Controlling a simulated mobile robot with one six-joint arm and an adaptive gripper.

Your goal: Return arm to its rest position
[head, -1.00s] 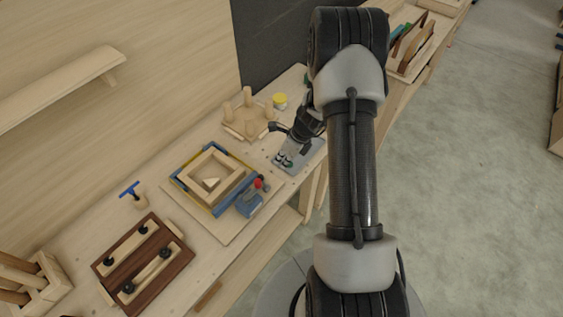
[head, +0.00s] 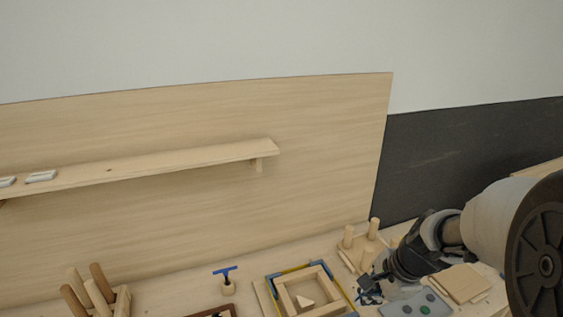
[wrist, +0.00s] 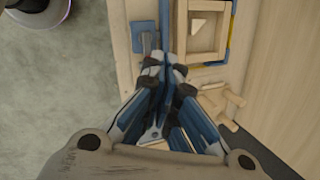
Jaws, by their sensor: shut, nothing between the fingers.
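My arm comes in from the right edge of the head view. My gripper (head: 370,291) hangs low over the bench, beside the grey pad with coloured dots (head: 418,305) and in front of the pegged wooden piece (head: 366,245). In the wrist view my gripper (wrist: 166,64) has its fingers together, with nothing held. The bench and a wooden frame (wrist: 201,57) in a blue and yellow surround lie below it. The frame also shows in the head view (head: 288,298), left of the gripper.
A blue T-handled tool (head: 227,282) stands on the bench. Wooden legs (head: 96,285) stand at the lower left. A shelf (head: 150,165) juts from the back panel. A flat wooden board (head: 462,283) lies right of my gripper. Open floor (wrist: 60,90) lies left in the wrist view.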

